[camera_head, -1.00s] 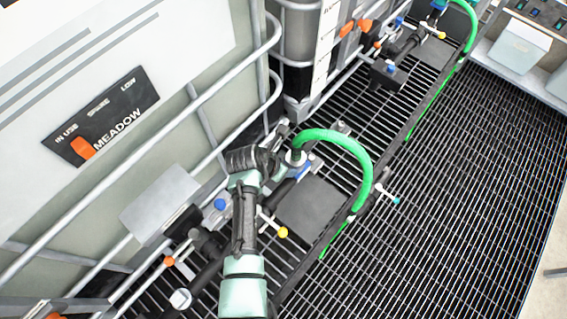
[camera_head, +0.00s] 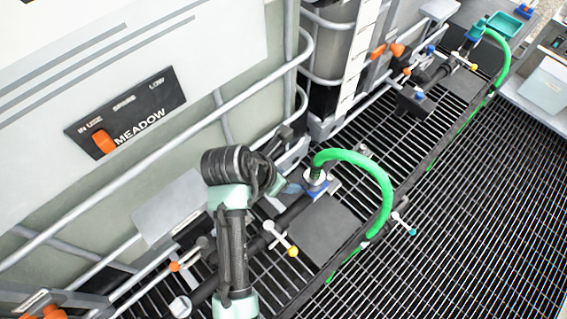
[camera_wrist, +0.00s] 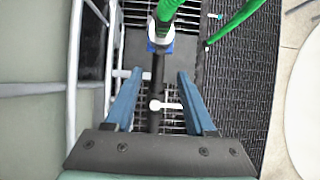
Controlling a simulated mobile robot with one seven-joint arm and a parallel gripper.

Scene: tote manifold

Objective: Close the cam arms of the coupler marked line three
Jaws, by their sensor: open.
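A coupler with a blue body (camera_head: 315,184) sits at the end of a green hose (camera_head: 378,180) on the black pipe beside the Meadow tank. It also shows in the wrist view as a blue and white fitting (camera_wrist: 160,45) under the hose. My gripper (camera_wrist: 155,76) is open and empty, its two blue fingers apart on either side of the black pipe in that view, short of the coupler. In the head view my gripper is mostly hidden behind my wrist, left of the coupler. A second coupler (camera_head: 474,34) with a green hose stands farther back. I cannot read line markings or tell the cam arms' positions.
A yellow-tipped valve handle (camera_head: 282,240) stands in front of the coupler; a white-knobbed handle (camera_wrist: 160,105) shows between my fingers. Tank cage rails (camera_head: 170,150) rise at left. A grey plate (camera_head: 325,228) lies beside the pipe. The grating (camera_head: 470,210) at right is clear.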

